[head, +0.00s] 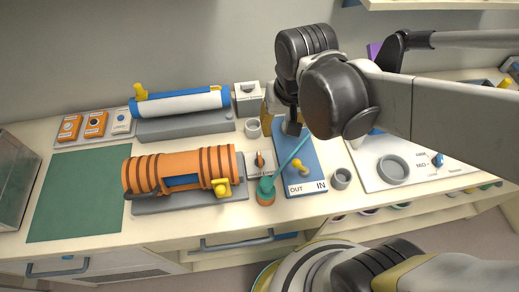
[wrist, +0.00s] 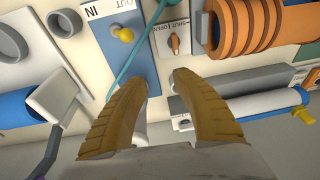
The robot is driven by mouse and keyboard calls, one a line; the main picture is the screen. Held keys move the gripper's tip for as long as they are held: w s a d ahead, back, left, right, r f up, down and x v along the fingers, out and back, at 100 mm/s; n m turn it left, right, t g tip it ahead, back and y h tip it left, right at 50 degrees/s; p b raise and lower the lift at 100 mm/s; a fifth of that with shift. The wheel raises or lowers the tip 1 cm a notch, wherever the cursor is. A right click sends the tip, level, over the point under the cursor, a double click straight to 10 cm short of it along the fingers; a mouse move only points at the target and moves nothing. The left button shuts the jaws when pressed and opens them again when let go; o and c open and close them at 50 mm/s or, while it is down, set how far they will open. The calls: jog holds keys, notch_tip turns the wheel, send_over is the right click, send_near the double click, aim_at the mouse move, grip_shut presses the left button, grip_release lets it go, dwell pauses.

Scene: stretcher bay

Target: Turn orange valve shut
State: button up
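The orange valve (head: 259,160) is a small knob on a pale plate beside the orange cylinder. In the wrist view the knob (wrist: 174,41) shows upright on its plate, under a printed SHUT / OPEN label (wrist: 173,24). I cannot tell which word it points to. My gripper (head: 279,118) is above the counter, behind the valve and partly hidden by my arm. In the wrist view its two tan fingers (wrist: 160,80) are apart with nothing between them. The knob lies beyond the fingertips, not touched.
The orange strapped cylinder (head: 182,170) lies left of the valve. A green mat (head: 75,195) is bare.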

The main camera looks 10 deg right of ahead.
aim_at(260, 157)
jog(key=a+f+g+b, duration=0.1)
jog(key=f, duration=0.3)
jog(key=a+f, duration=0.2)
jog(key=f, duration=0.3)
jog(key=a+f+g+b, duration=0.1)
jog(key=f, duration=0.3)
jog(key=shift+w+a+f+g+h+b, duration=0.3)
jog(key=shift+f+b, duration=0.05)
jog(key=shift+f, duration=0.05)
grip_shut()
